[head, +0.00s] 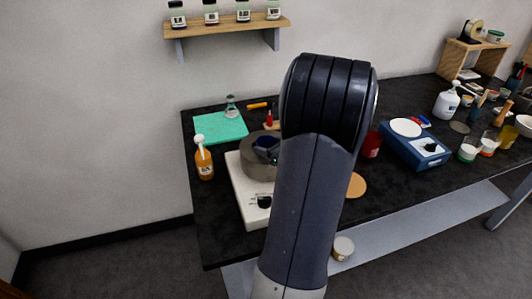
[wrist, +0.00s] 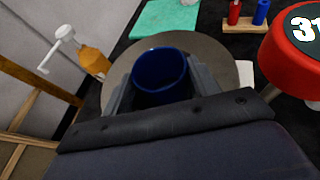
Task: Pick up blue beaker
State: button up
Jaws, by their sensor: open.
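The blue beaker (wrist: 160,72) stands upright on a round grey plate (wrist: 222,62) in the wrist view, its open mouth facing up. My gripper (wrist: 162,88) is open, with one finger on the left and one on the right of the beaker. I cannot tell whether either finger touches it. In the head view, a small part of the beaker (head: 266,143) shows on the grey top of a white hotplate (head: 247,212), partly hidden by my arm.
An orange bottle with a white pump (head: 204,160) stands left of the hotplate. A green mat (head: 218,128) with a flask (head: 231,106) lies behind it. A large red-rimmed item (wrist: 292,45) is close on the right in the wrist view. A blue scale (head: 415,148) stands further right.

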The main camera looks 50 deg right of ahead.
jog(key=c, duration=0.7)
jog(key=shift+c, duration=0.2)
jog(key=shift+r, duration=0.2)
